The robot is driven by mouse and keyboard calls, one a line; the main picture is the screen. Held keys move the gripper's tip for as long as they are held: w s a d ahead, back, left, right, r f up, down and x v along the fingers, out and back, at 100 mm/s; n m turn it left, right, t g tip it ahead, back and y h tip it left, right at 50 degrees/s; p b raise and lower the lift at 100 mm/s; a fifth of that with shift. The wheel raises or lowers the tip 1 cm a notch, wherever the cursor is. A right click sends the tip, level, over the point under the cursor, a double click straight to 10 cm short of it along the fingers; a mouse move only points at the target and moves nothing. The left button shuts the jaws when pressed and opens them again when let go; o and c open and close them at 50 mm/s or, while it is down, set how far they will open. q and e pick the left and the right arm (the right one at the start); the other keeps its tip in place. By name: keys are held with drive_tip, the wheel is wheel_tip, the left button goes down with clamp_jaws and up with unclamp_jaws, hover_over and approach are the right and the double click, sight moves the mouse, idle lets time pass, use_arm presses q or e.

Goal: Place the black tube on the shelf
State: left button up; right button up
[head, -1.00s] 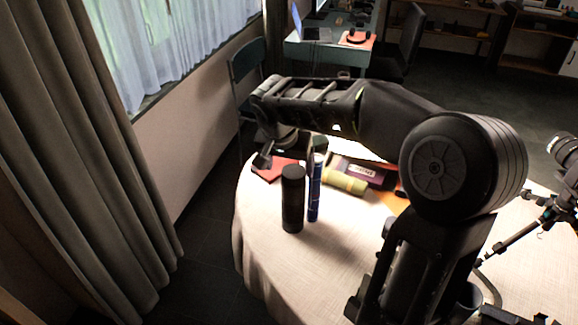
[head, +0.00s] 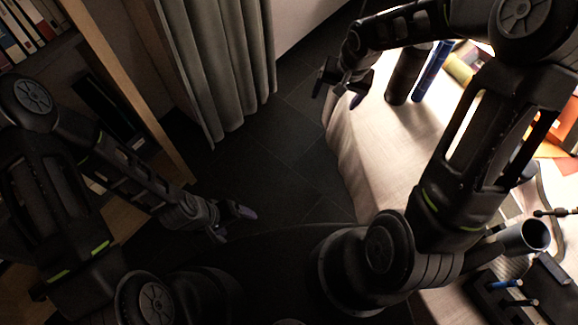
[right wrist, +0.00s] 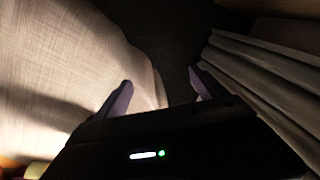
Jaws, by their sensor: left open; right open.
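The black tube (head: 407,75) stands upright on the cloth-covered round table (head: 375,150), near its edge, in the head view. My right gripper (head: 340,93) is open and empty, left of the tube and apart from it, by the table edge. In the right wrist view its two fingers (right wrist: 160,80) are spread with nothing between them; the tube is not recognisable there. My left gripper (head: 237,225) is open and empty over the dark floor. A wooden shelf unit (head: 118,70) with books stands at the left, partly hidden by my left arm.
A blue tube (head: 432,70) stands close beside the black one. A yellow roll (head: 460,68) and other items lie further right. A grey curtain (head: 215,70) hangs between shelf and table. Dark floor (head: 290,150) is open between them. A tripod lies at the lower right.

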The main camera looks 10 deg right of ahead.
drive_tip(key=s+a+f+n+g+y, duration=0.1)
drive_tip(key=s+a+f+n+y, duration=0.2)
drive_tip(key=s+a+f, duration=1.4)
drive_tip(key=s+f, duration=0.2)
drive_tip(key=s, duration=0.1)
drive_tip(key=shift+s+a+n+g, duration=0.25)
drive_tip(key=shift+a+n+g, duration=0.05)
drive_tip(key=shift+n, duration=0.1)
drive_tip(key=c, duration=0.4)
drive_tip(key=shift+s, duration=0.1)
